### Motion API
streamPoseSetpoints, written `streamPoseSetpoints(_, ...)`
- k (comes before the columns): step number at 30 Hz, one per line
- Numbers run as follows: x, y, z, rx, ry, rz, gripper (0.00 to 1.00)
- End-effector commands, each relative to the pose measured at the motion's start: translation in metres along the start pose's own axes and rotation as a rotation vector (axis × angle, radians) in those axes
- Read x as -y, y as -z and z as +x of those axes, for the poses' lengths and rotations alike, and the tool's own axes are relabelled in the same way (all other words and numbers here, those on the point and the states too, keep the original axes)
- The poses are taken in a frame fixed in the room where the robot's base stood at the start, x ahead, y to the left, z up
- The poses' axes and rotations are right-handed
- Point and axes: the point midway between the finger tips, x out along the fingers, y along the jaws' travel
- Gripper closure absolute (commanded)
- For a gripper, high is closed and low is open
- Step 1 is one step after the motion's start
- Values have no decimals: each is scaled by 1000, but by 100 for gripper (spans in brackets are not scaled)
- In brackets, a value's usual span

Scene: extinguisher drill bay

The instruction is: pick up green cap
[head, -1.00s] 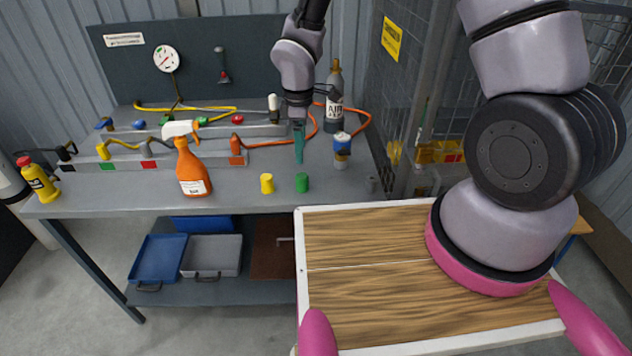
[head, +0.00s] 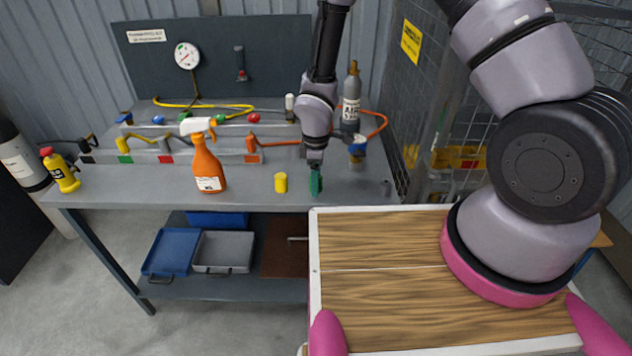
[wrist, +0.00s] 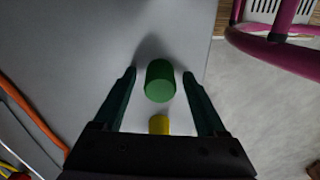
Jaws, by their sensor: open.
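The green cap (wrist: 160,82) is a small upright cylinder on the grey bench. In the wrist view it stands between the two dark green fingers of my gripper (wrist: 160,84), with a gap on each side. In the head view my gripper (head: 315,183) is over the cap's spot near the bench's front edge, and its fingers hide most or all of the cap. The fingers are apart and hold nothing.
A yellow cap (head: 281,182) stands just left of my gripper. An orange spray bottle (head: 207,168) is farther left. A wooden-topped surface (head: 380,240) lies in front.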

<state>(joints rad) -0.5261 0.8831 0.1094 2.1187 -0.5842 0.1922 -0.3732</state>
Motion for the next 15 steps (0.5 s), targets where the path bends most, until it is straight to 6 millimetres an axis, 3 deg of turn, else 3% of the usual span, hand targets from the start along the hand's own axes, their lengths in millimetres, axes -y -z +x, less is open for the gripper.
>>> streamPoseSetpoints(5, 0, 0, 0, -1, 0, 0, 26)
streamPoseSetpoints(9, 0, 0, 0, -1, 0, 0, 80)
streamPoseSetpoints(11, 0, 0, 0, -1, 0, 0, 100)
streamPoseSetpoints(15, 0, 0, -1, -1, 0, 0, 100)
